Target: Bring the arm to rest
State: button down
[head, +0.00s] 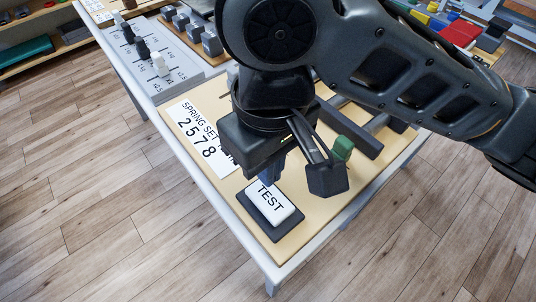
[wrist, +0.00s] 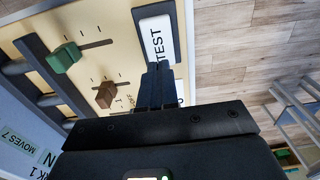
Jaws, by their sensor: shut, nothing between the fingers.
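My arm reaches in from the right in the head view, and its dark wrist hangs over the table's near end. My gripper (wrist: 157,86) is shut and empty. Its fingers point down beside a white TEST button (head: 270,204) on a dark base, and partly hide it in the head view. In the wrist view the fingertips overlap the lower edge of the TEST button (wrist: 157,40). I cannot tell whether they touch it.
A wooden board (head: 315,213) on the table carries a label reading 2578 (head: 195,140), a green slider knob (head: 342,148) and a brown knob (wrist: 106,94). A grey slider panel (head: 170,68) and grey blocks (head: 211,42) stand further back. Wood floor (head: 110,220) is clear around the table.

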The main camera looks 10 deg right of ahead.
jog(key=a+r+m+t+y, duration=0.2)
jog(key=a+r+y, duration=0.1)
jog(key=a+y, duration=0.45)
jog(key=a+r+m+t+y, duration=0.2)
jog(key=a+r+y, duration=0.3)
jog(key=a, duration=0.4)
jog(key=s+d+f+m+t+h, duration=0.1)
jog(key=d+f+m+t+h, duration=0.1)
jog(key=d, duration=0.4)
jog(key=s+d+f+m+t+h, duration=0.2)
jog(key=d+f+m+t, duration=0.1)
jog(key=d+f+t, duration=0.2)
jog(key=s+d+f+m+t+h, duration=0.1)
jog(key=d+f+m+t+h, duration=0.2)
jog(key=d+f, duration=0.3)
jog(key=shift+s+d+m+t, duration=0.3)
jog(key=shift+s+d, duration=0.05)
jog(key=shift+d, duration=0.3)
jog(key=s+d+f+n+h, duration=0.1)
jog(key=s+d+n+h, duration=0.4)
jog(key=s+d, duration=1.2)
jog(key=shift+s+n+h, duration=0.35)
jog(key=shift+s+n, duration=0.05)
jog(key=shift+s, duration=0.6)
